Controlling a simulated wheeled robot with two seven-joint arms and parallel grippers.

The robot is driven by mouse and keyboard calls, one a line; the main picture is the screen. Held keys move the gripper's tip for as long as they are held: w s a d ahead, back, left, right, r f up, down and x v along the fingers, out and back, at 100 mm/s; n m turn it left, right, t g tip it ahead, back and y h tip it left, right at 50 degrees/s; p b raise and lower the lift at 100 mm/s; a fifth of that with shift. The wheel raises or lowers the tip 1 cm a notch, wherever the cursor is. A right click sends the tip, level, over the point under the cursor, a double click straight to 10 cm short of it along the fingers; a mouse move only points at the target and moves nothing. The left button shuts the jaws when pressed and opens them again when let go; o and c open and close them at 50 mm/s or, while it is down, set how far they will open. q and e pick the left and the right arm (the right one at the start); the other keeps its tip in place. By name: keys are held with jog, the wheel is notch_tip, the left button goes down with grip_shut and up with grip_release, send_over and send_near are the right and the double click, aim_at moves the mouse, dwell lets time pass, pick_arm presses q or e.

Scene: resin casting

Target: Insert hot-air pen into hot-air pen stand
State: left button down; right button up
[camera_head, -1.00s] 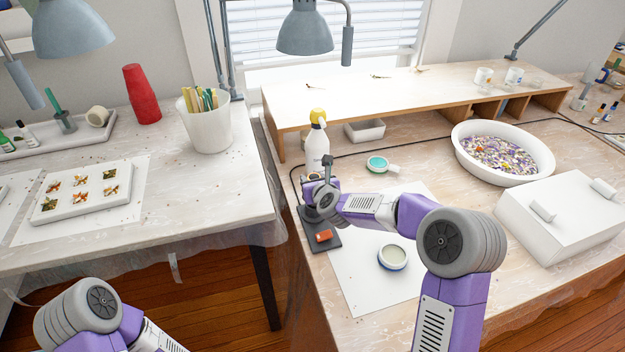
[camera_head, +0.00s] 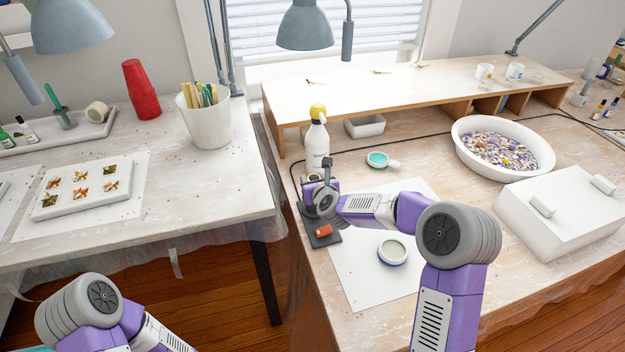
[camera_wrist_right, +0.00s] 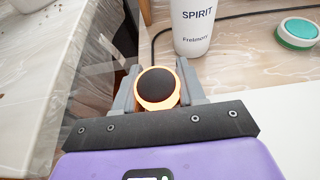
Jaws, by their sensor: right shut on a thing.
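My right gripper (camera_wrist_right: 158,88) is shut on the hot-air pen, whose round black end with an orange ring (camera_wrist_right: 156,86) shows between the fingers in the right wrist view. In the head view the right gripper (camera_head: 312,183) is over the dark stand (camera_head: 328,241) near the table's left edge. The stand's flat base carries a small orange-red block. My wrist hides most of the pen and the stand's upper part, so I cannot tell whether the pen is seated. My left arm is at the bottom left; its gripper is out of frame.
A round tin (camera_head: 392,251) sits on white paper (camera_head: 365,285). A white bowl (camera_head: 462,155) and a white box (camera_head: 560,222) are to the right.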

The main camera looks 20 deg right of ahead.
jog(key=shift+f, duration=0.15)
jog(key=o, duration=1.2)
